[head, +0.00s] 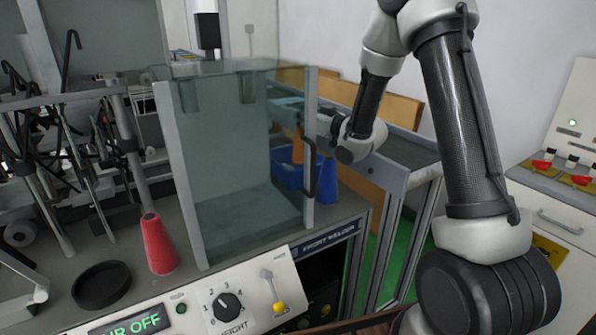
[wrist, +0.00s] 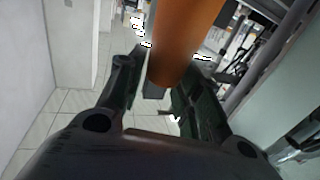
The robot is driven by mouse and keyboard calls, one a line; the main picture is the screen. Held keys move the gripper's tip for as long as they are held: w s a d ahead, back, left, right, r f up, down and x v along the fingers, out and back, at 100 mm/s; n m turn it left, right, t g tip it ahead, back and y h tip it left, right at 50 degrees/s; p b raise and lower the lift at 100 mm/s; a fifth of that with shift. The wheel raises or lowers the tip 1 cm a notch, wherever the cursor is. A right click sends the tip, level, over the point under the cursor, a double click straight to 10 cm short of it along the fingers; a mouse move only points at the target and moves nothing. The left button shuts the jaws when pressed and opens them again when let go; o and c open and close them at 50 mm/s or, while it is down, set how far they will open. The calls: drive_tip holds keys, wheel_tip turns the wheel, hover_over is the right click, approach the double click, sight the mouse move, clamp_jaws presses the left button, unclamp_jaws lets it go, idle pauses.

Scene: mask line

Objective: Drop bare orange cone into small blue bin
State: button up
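The orange cone (wrist: 185,42) sits between the two fingers of my gripper (wrist: 165,92) in the wrist view, and the fingers are closed around it. In the head view the orange cone (head: 297,147) shows partly through the glass, below my gripper (head: 292,112). The small blue bin (head: 287,177) stands behind the clear panel on the bench, and the cone's lower part is over or at its opening. I cannot tell whether the cone touches the bin. The cone looks bare.
A blue cone (head: 328,182) stands just right of the bin. A clear guard box (head: 235,150) with a handle stands in front. A red cone (head: 159,244) and a black round dish (head: 101,284) are at the left front. Metal rods crowd the left.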

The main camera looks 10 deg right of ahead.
drive_tip(key=o, duration=0.3)
drive_tip(key=v, duration=1.2)
